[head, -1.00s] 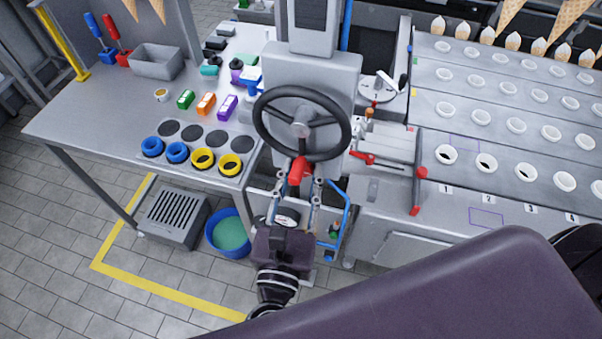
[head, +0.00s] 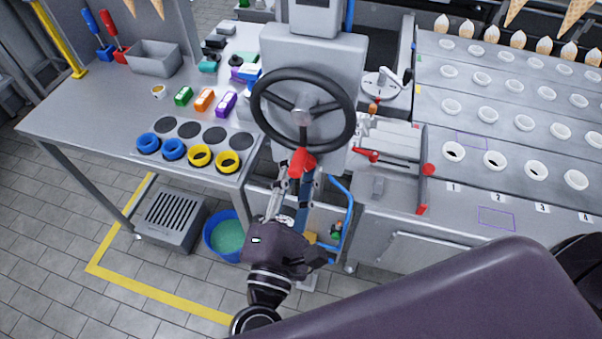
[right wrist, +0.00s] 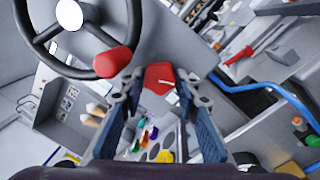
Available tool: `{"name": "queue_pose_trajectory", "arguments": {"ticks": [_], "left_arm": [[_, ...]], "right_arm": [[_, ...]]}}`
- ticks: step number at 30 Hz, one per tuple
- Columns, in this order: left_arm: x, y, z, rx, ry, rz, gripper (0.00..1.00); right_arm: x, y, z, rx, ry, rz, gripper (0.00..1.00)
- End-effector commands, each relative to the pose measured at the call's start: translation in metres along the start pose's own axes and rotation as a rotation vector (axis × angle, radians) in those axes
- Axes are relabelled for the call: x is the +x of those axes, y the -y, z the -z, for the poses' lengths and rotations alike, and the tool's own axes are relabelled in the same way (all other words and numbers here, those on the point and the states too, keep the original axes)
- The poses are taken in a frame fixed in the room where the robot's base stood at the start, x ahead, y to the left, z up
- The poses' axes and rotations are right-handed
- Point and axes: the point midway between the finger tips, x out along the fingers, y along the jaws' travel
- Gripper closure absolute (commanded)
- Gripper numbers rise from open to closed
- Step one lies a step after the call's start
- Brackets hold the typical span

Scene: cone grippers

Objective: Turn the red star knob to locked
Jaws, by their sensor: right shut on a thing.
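The red star knob (right wrist: 158,77) is in the right wrist view, between the fingertips of my right gripper (right wrist: 160,86). The gripper is shut on it. A thin pale line shows on the knob; no lock marking can be read. In the head view my right gripper (head: 300,184) reaches up from below to just under the black wheel (head: 257,118). A red grip (head: 302,160) on the wheel's lower rim hides the gripper's tips and most or all of the knob there. My left gripper is not in view.
The red grip (right wrist: 113,62) is close beside the fingers in the right wrist view. A blue tube (head: 347,215) curves just right of the gripper. A red-handled bar (head: 424,190) is farther right. A table with yellow and blue rings (head: 200,155) is at left.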

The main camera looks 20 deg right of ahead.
Motion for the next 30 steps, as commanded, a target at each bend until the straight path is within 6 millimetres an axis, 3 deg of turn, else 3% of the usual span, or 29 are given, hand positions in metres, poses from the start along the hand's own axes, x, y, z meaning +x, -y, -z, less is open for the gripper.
{"name": "queue_pose_trajectory", "arguments": {"ticks": [12,30], "left_arm": [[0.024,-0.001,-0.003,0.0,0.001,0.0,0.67],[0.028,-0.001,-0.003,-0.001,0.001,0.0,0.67]], "right_arm": [[0.0,0.001,0.001,0.273,0.025,0.004,0.95],[0.0,-0.001,0.0,0.351,0.032,0.005,0.95]]}}
